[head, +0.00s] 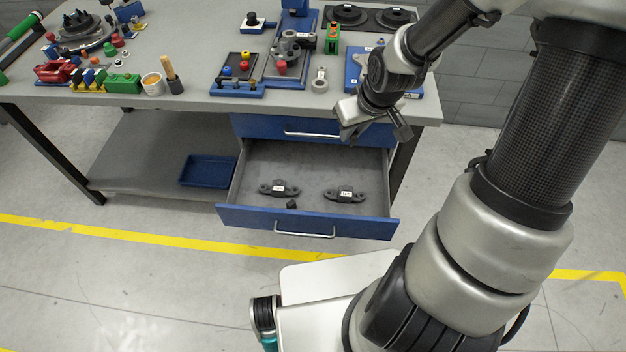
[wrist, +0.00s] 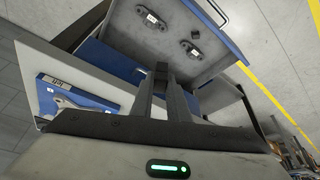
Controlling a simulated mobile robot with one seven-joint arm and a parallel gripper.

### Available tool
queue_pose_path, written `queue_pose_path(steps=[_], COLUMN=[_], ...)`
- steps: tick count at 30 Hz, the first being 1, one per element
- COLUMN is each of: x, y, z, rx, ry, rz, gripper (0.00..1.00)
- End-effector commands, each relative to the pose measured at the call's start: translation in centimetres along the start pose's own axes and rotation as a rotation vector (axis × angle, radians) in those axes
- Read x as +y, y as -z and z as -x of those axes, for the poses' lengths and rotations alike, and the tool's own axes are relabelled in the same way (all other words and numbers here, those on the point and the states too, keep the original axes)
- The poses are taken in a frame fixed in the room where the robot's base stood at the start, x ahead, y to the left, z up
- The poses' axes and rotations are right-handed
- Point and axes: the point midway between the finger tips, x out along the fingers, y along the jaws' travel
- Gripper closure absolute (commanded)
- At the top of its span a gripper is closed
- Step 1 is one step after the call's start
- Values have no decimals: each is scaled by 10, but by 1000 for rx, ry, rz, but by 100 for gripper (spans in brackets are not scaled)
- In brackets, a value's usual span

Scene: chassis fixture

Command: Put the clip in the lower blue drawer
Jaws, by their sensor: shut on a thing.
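The lower blue drawer (head: 300,221) is pulled open below the bench top; it also shows in the wrist view (wrist: 222,68). Two dark labelled brackets and a small black piece (head: 291,204) lie on its grey floor. My gripper (wrist: 160,84) is shut on a small dark thing, which I take to be the clip (wrist: 160,69). The fingers hide part of it, and I cannot make it out in the head view. In the head view my gripper (head: 352,128) is at the bench's front edge, above the drawer's right rear, clear of its floor.
The brackets lie left (head: 279,189) and right (head: 345,194) in the drawer, with bare floor around them. The upper blue drawer (head: 270,128) is shut. The bench top (head: 200,98) carries many parts and fixtures. A blue tray (head: 208,171) sits on the low shelf.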

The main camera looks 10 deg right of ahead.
Motion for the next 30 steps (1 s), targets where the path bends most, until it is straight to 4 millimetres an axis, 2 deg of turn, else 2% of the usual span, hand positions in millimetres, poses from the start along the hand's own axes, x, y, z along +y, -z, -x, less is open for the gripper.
queue_pose_path(steps=[1,3,6,9,12,16,23,30], x=[14,28,46,61,73,83,87,86], y=[-28,-50,-81,-106,-124,-137,-142,-158], z=[-49,-87,-137,-179,-210,-230,-238,-274], rx=[-5,-1,3,4,3,1,-2,-2], ry=[35,77,133,180,217,244,255,256], rz=[40,142,284,409,508,585,617,616], gripper=[100,100,100,100,100,100,100,100])
